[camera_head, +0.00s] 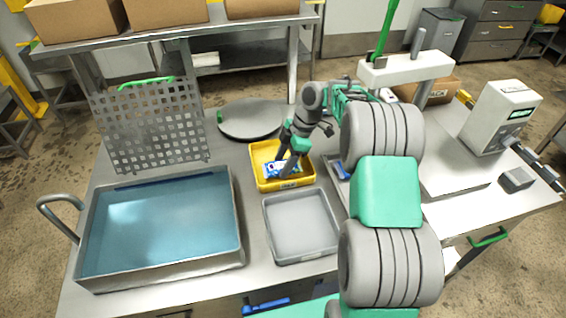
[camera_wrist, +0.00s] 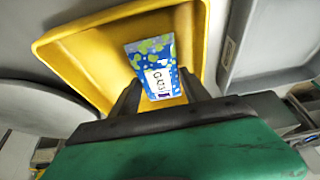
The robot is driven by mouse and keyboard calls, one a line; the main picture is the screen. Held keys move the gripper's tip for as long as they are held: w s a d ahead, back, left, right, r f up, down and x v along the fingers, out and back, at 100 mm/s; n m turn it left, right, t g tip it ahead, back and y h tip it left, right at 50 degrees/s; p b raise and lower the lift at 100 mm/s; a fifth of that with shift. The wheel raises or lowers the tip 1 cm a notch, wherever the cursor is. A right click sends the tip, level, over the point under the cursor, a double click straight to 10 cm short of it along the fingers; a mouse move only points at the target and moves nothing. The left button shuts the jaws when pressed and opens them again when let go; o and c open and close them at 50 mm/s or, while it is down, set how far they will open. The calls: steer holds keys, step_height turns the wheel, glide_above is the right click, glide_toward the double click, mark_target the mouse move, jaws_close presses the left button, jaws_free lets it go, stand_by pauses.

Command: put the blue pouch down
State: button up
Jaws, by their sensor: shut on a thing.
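The blue pouch (camera_wrist: 158,68), printed with green and white and bearing a label, is between the two fingers of my gripper (camera_wrist: 160,95) in the wrist view. My gripper is shut on it. In the head view my gripper (camera_head: 284,165) reaches down into the yellow bin (camera_head: 256,158), and the blue pouch (camera_head: 276,170) shows at its fingertips, inside the bin's outline. The yellow bin (camera_wrist: 80,62) lies behind the pouch in the wrist view. I cannot tell whether the pouch touches the bin's floor.
A grey empty tray (camera_head: 300,225) stands just in front of the yellow bin. A blue-filled metal basin (camera_head: 165,225) is at the left, with a perforated plate (camera_head: 150,125) behind it. A round grey disc (camera_head: 250,119) lies behind the bin. A white device (camera_head: 500,115) stands right.

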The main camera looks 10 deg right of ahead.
steer(key=shift+f, duration=0.45)
steer(key=shift+f+b, duration=0.25)
steer(key=shift+b, duration=0.05)
steer(key=o, duration=1.4)
steer(key=shift+r, duration=0.15)
steer(key=shift+o, duration=0.2)
